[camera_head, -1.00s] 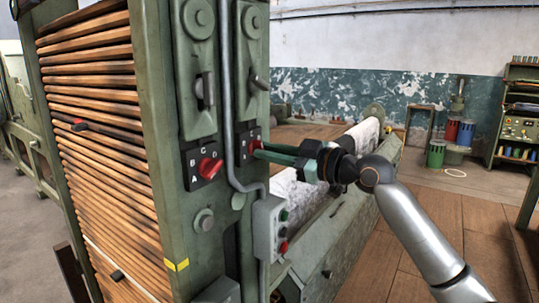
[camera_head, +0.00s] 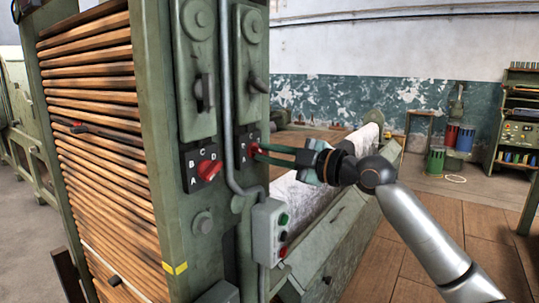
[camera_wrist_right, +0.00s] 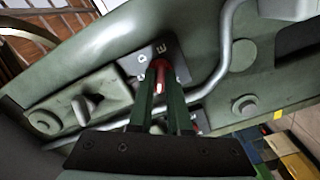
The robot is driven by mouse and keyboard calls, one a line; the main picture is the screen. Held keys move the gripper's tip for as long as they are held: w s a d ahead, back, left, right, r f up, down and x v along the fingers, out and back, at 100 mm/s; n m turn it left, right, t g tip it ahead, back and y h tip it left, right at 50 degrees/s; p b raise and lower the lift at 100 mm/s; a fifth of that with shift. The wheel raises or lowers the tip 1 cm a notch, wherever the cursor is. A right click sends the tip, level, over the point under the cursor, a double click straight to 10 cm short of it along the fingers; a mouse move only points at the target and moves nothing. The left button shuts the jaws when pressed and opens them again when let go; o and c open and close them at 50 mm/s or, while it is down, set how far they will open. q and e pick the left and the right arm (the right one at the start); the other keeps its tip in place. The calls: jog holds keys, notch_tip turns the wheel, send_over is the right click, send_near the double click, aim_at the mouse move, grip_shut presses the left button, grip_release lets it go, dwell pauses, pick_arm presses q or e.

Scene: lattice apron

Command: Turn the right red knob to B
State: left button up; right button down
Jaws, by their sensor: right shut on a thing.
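The right red knob (camera_head: 251,150) sits on a small black lettered plate on the narrow face of the green machine post. My right gripper (camera_head: 262,150) reaches it from the right and is shut on it. In the right wrist view the red knob (camera_wrist_right: 161,68) shows between the tips of the two green fingers (camera_wrist_right: 162,88). Some letters on the dark plate (camera_wrist_right: 146,57) show past the fingers, but which letter the knob points at I cannot tell. The left red knob (camera_head: 209,169) is on its own plate with A, B, C and D, clear of the gripper. My left gripper is not in view.
A grey conduit (camera_head: 228,110) runs down between the two knob plates. It leads to a grey button box (camera_head: 268,230) below my right gripper. Switch levers (camera_head: 204,92) are above the knobs. Open wooden floor (camera_head: 440,225) lies to the right.

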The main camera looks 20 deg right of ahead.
jog(key=shift+r, duration=0.15)
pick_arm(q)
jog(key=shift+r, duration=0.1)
pick_arm(e)
jog(key=c, duration=0.9)
grip_release()
jog(key=shift+o, duration=0.2)
pick_arm(q)
jog(key=b, duration=0.1)
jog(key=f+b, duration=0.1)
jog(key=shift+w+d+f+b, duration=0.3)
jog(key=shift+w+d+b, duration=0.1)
pick_arm(e)
jog(key=v, duration=1.2)
jog(key=shift+s+d, duration=0.2)
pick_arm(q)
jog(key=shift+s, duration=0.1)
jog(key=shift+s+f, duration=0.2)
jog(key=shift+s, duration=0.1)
pick_arm(e)
jog(key=shift+f, duration=0.2)
